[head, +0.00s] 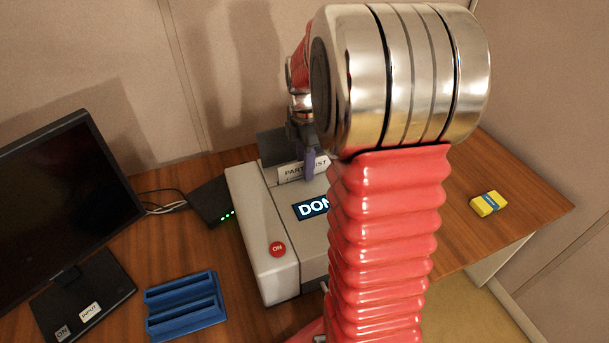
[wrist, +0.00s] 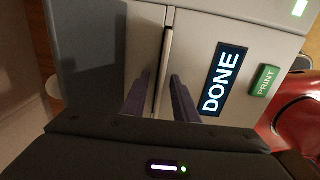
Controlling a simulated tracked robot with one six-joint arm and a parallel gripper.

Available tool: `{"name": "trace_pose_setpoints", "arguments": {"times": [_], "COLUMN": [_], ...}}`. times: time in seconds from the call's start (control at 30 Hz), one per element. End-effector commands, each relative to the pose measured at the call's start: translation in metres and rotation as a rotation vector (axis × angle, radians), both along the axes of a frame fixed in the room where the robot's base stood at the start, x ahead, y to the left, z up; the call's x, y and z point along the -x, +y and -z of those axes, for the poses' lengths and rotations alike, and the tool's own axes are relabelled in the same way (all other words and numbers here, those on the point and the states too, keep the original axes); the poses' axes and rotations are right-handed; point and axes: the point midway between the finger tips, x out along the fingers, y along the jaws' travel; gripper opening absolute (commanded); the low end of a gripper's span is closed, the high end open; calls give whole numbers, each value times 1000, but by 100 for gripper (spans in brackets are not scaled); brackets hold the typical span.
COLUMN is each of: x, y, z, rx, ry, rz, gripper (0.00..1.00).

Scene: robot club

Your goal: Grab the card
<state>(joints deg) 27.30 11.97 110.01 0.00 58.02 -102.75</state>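The white card (head: 290,174), printed with "PART LIST" lettering, stands upright in the top of the grey printer (head: 258,240). In the wrist view the card (wrist: 168,48) shows edge-on as a thin pale strip. My gripper (wrist: 160,78) is open, with one dark purple finger on each side of this strip and visible gaps between. In the head view one finger (head: 308,163) is in front of the card and hides part of its lettering. The printer's display reads "DONE" (wrist: 221,80); in the head view my arm covers part of it.
A red ON button (head: 277,249) and a green PRINT button (wrist: 264,80) are on the printer. A blue slotted rack (head: 185,305), a monitor (head: 62,205) and a black box with green lights (head: 212,203) stand left. A yellow pack (head: 488,204) lies right on clear table.

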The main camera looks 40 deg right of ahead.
Motion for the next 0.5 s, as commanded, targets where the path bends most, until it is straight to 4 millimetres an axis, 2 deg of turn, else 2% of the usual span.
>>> {"name": "trace_pose_setpoints", "arguments": {"times": [0.07, 0.43, 0.5], "x": [0, 0, 0], "y": [0, 0, 0], "z": [0, 0, 0], "rx": [0, 0, 0], "ry": [0, 0, 0], "rz": [0, 0, 0], "gripper": [26, 0, 0]}}
